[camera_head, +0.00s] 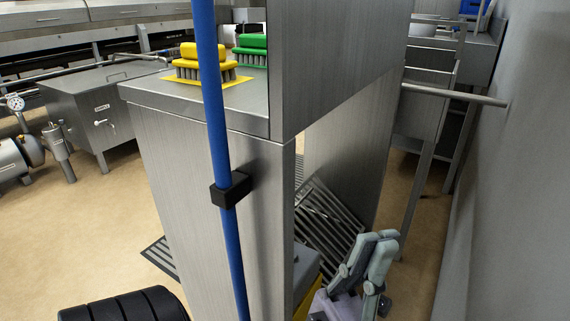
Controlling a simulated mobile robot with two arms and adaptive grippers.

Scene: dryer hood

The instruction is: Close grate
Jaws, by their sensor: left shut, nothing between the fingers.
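A steel grate with parallel bars (330,222) shows through the opening in the side of the tall steel dryer hood (338,62). The grate is tilted, and its lower part is hidden behind the hood's corner and my gripper. My left gripper (377,238) is at the lower middle right, in front of the opening, with its grey fingers pointing up. It is shut and empty. It overlaps the grate's lower right edge in the picture; I cannot tell whether they touch. My right gripper is not in view.
A blue pole (214,120) with a black clamp (231,190) stands before the hood. A yellow brush (190,65) and a green brush (250,50) lie on its ledge. A floor grating (160,256) is at left. A grey wall (525,170) bounds the right.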

